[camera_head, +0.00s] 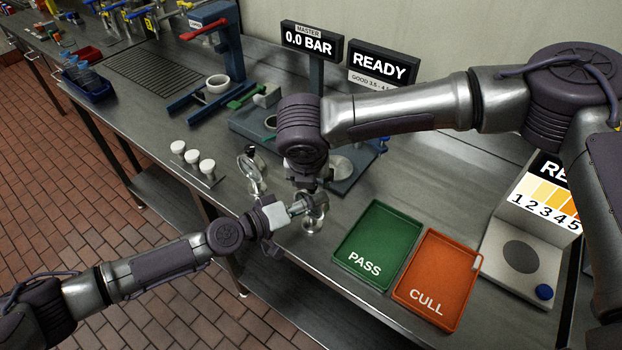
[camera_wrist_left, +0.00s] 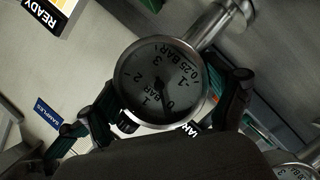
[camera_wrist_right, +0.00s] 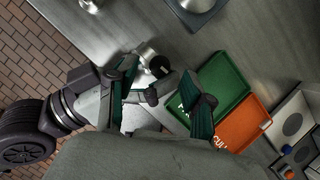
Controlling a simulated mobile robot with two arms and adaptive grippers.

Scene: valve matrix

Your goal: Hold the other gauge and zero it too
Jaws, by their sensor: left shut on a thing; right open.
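A round steel gauge (camera_head: 314,208) is held above the bench by my left gripper (camera_head: 292,210), which is shut on it. In the left wrist view the gauge's dial (camera_wrist_left: 160,82) faces the camera, a finger on either side. Its needle appears to point close to the 0. A small black knob (camera_wrist_left: 128,122) shows by its rim. A second gauge (camera_head: 252,172) stands on the bench to the left; part of its dial also shows in the left wrist view (camera_wrist_left: 297,172). My right gripper (camera_wrist_right: 168,82) is open, pointing down just above the held gauge (camera_wrist_right: 150,62), not closed on it.
A green PASS tray (camera_head: 378,236) and an orange CULL tray (camera_head: 437,280) lie to the right. Displays read 0.0 BAR (camera_head: 311,42) and READY (camera_head: 380,64). Several white-capped pieces (camera_head: 192,157) stand at the bench's front edge. A blue-grey fixture (camera_head: 250,122) is behind my right wrist.

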